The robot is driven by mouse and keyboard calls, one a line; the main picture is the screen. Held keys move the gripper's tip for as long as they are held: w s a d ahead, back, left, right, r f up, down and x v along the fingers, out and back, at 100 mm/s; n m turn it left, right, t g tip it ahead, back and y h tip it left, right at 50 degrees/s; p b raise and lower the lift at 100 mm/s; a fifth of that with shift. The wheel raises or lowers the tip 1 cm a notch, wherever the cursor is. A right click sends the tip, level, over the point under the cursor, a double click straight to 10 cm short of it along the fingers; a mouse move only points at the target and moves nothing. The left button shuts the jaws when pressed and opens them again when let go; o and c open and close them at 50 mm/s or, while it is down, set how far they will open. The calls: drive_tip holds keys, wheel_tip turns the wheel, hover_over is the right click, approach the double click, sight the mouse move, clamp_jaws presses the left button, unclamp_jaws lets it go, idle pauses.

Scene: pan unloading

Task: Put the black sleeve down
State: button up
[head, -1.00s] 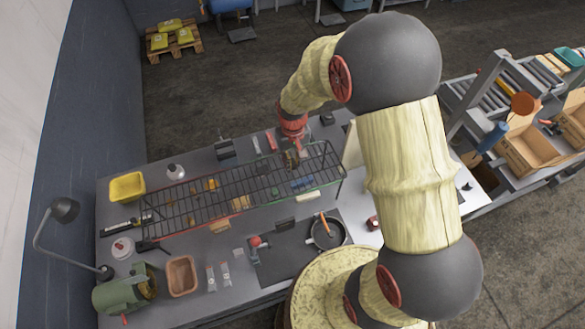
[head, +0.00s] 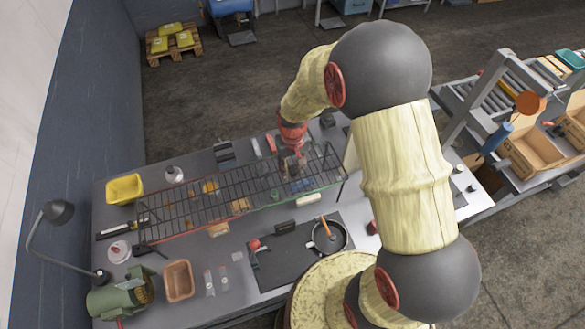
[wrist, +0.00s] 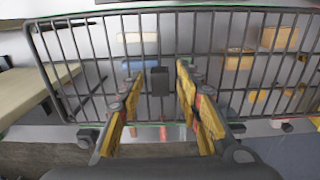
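The black sleeve (wrist: 160,80) is a small dark block in the wrist view, seen between the two fingers of my gripper (wrist: 159,64). A gap shows on each side of it, so the open fingers do not touch it. It lies against the bars of the wire rack (wrist: 218,60). I cannot tell whether it rests on the bars or hangs from them. In the head view my gripper (head: 296,164) is over the right part of the rack (head: 170,209), and the sleeve cannot be made out there.
A blue block (head: 302,185) and a cream block (head: 308,199) lie under the rack's right end. A black pan (head: 328,237) and a dark mat (head: 275,266) are in front. A yellow bin (head: 124,188) stands at the left. Several yellow-brown pieces lie under the rack.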

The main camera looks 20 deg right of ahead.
drive_tip(key=shift+r, duration=0.1)
wheel_tip(320, 180, up, 12)
wheel_tip(320, 180, up, 11)
drive_tip(key=t, duration=0.2)
hover_over(293, 170)
drive_tip(key=s, duration=0.5)
drive_tip(key=s+r+t, duration=0.1)
drive_tip(key=s+r, duration=0.3)
drive_tip(key=s, duration=0.3)
drive_tip(key=s+r+t, duration=0.2)
drive_tip(key=s+r, duration=0.2)
drive_tip(key=s, duration=0.3)
drive_tip(key=shift+s+t+b, duration=0.3)
drive_tip(key=shift+s+b, duration=0.1)
drive_tip(key=shift+a, duration=0.1)
